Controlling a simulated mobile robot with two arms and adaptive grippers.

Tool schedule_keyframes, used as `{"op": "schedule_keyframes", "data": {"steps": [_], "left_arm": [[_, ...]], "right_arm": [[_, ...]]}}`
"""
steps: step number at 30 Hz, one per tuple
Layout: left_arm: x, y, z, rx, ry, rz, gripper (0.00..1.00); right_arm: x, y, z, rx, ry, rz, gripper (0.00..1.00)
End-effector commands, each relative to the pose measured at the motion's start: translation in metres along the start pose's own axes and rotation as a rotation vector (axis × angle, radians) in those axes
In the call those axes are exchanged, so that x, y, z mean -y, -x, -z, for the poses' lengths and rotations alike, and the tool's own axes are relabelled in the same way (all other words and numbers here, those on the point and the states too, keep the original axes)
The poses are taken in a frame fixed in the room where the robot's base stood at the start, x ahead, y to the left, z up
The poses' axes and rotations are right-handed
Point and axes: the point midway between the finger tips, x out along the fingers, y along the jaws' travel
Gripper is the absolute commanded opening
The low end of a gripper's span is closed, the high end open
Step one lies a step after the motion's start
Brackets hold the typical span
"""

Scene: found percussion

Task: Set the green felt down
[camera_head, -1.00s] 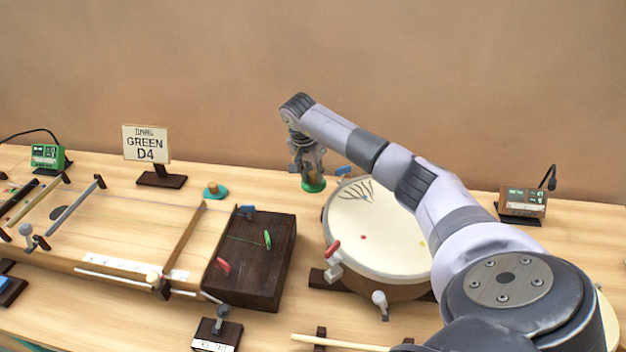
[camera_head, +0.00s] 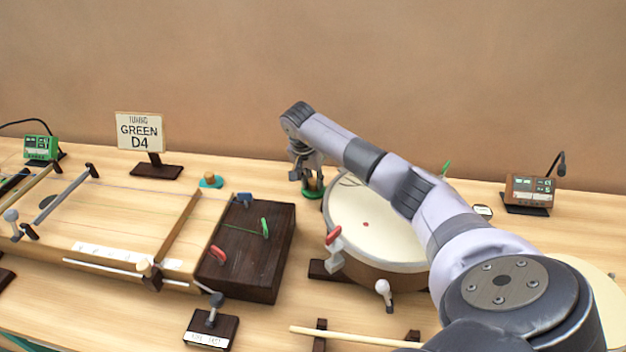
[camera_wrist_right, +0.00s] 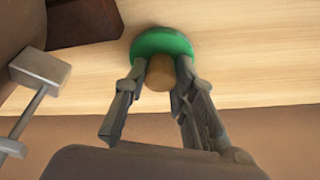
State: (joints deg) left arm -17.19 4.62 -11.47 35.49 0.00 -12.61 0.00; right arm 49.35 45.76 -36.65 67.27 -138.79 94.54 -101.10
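The green felt (camera_head: 313,194) is a green disc with a brown wooden knob. It is at the back of the table, just left of the drum, and looks to be at the tabletop; a small gap below it cannot be ruled out. It also shows in the right wrist view (camera_wrist_right: 162,43). My right gripper (camera_head: 308,178) points down over it. In the wrist view the fingers (camera_wrist_right: 161,78) stand on both sides of the knob and appear closed on it. My left gripper is not in view.
A drum (camera_head: 385,222) with pegs stands close right of the felt. A dark wooden block (camera_head: 260,270) and a stringed board (camera_head: 120,215) lie to the left. A teal felt (camera_head: 211,182) and a GREEN D4 sign (camera_head: 140,131) stand further left. Bare table lies around the green felt.

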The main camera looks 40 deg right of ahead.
Motion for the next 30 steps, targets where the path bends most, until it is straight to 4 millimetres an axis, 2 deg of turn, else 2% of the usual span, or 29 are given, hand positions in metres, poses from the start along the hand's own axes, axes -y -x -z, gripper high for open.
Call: {"op": "schedule_keyframes", "data": {"steps": [9,20,23,30], "left_arm": [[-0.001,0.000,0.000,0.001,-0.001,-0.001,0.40],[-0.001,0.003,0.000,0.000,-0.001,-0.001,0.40],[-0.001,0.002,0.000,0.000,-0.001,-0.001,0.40],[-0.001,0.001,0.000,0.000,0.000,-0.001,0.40]], "right_arm": [[0.000,0.000,0.000,0.000,0.000,0.000,0.44],[0.001,0.005,0.001,0.001,0.000,0.002,0.44],[0.001,0.017,0.002,-0.002,-0.001,0.003,0.44],[0.001,0.068,0.003,-0.004,0.000,0.005,0.44]]}}
